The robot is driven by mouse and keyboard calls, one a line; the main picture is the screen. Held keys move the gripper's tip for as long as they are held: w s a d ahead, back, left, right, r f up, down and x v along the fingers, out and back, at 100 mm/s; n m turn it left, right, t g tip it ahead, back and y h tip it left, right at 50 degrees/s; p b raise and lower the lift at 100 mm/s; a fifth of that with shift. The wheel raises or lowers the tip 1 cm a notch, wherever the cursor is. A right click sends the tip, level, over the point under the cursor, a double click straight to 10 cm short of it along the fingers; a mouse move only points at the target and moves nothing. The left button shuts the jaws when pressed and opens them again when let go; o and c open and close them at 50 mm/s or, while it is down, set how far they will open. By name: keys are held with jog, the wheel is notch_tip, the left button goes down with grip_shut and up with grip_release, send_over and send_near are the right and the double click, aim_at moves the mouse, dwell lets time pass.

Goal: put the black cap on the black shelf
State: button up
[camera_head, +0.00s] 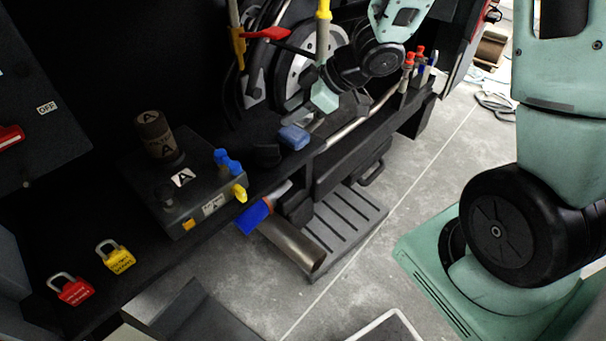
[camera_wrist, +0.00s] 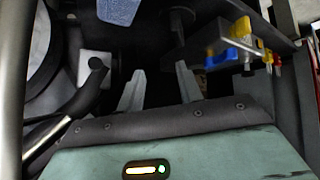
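A small black cap-like piece (camera_head: 267,155) sits on the long black shelf (camera_head: 72,235), left of a blue block (camera_head: 293,137). Its dark colour blends with the shelf, so its exact shape is hard to tell. My gripper (camera_head: 312,121) is above the shelf, to the right of and beyond the blue block. In the wrist view my gripper (camera_wrist: 160,72) has its two fingers apart with nothing clear between them. The blue block (camera_wrist: 118,10) shows at the top of that view. I cannot clearly make out the black cap there.
A black box with knobs (camera_head: 195,205) stands on the shelf at left. Red (camera_head: 75,291) and yellow (camera_head: 120,260) padlocks lie nearer. Red-topped tools (camera_head: 408,62) stand at the right end. A metal cylinder (camera_head: 295,248) and a slotted step (camera_head: 345,228) are below.

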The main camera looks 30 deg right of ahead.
jog(key=s+a+r+m+g+h, duration=0.1)
jog(key=s+a, duration=0.3)
jog(key=s, duration=0.4)
jog(key=s+a+r+m+g+h, duration=0.1)
jog(key=s+a+r+g+h, duration=0.1)
jog(key=s, duration=0.7)
jog(key=s+a+r+m+g+h, duration=0.1)
jog(key=s+a+m+g+h, duration=0.1)
jog(key=s+a, duration=0.4)
jog(key=shift+s+r+g+h, duration=0.2)
jog(key=shift+s+g+h, duration=0.35)
jog(key=shift+s, duration=0.7)
notch_tip(320, 180, up, 10)
jog(key=p, duration=0.9)
jog(key=shift+f, duration=0.25)
